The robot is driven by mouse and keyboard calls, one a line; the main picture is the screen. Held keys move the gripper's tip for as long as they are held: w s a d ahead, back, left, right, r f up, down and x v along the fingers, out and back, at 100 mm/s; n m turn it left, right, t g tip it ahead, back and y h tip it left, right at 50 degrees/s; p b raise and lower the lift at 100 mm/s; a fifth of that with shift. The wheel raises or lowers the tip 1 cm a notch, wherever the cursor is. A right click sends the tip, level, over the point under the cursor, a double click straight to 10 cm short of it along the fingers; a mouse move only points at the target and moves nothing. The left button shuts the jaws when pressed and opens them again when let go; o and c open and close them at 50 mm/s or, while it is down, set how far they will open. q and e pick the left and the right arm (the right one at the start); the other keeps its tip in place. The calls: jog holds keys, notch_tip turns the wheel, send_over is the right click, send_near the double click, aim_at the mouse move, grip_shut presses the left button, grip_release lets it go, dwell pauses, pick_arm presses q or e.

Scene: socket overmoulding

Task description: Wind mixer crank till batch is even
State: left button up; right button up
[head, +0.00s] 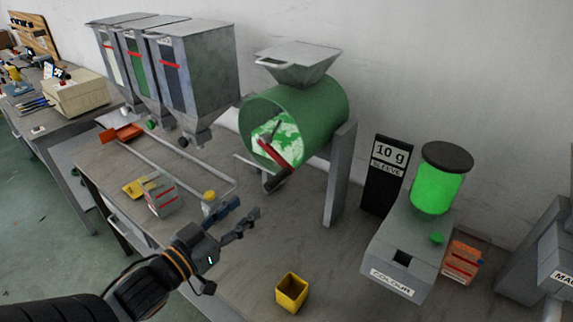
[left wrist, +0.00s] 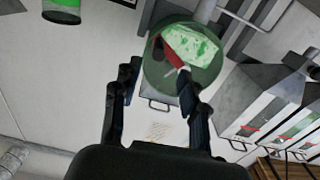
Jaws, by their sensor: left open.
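The mixer is a green drum (head: 318,108) with a hopper on top, held by a grey stand. Its round front shows a batch (head: 286,135) that is patchy, bright green mixed with white. The crank (head: 271,150) has a red arm across the drum front and a dark grip at its lower end. My left gripper (head: 248,207) is open and empty, below and left of the crank, apart from it. In the left wrist view the drum (left wrist: 150,78) and red crank (left wrist: 172,50) lie beyond the open fingers (left wrist: 157,68). My right gripper is not in view.
Grey hoppers (head: 200,75) stand at the back left. A yellow cup (head: 292,292) sits at the bench front. A colour doser (head: 405,250) with a green jar and a black 10 g sleeve sign (head: 382,180) stand right. A small box (head: 160,195) and yellow scoop lie left.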

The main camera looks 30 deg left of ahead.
aim_at(279, 179)
pick_arm(q)
jog(key=shift+w+d+r+p, duration=0.1)
jog(key=shift+w+r+p, duration=0.15)
jog(key=shift+w, duration=0.3)
jog(key=shift+w+d+r+p, duration=0.1)
jog(key=shift+w+r+p, duration=0.1)
jog(key=shift+w, duration=0.35)
jog(key=w, duration=0.3)
jog(key=w+p, duration=0.1)
jog(key=w, duration=0.2)
jog(key=w+p, duration=0.1)
jog(key=w, duration=0.2)
jog(key=shift+w+d+f, duration=0.15)
jog(key=shift+w+d, duration=0.15)
jog(key=shift+w+f, duration=0.1)
jog(key=shift+w, duration=0.55)
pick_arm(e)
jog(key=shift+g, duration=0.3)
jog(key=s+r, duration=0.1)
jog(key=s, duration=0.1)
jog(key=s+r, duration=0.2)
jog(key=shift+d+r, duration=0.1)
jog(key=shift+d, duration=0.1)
pick_arm(q)
jog(key=shift+c, duration=0.5)
jog(key=c, duration=0.7)
grip_shut()
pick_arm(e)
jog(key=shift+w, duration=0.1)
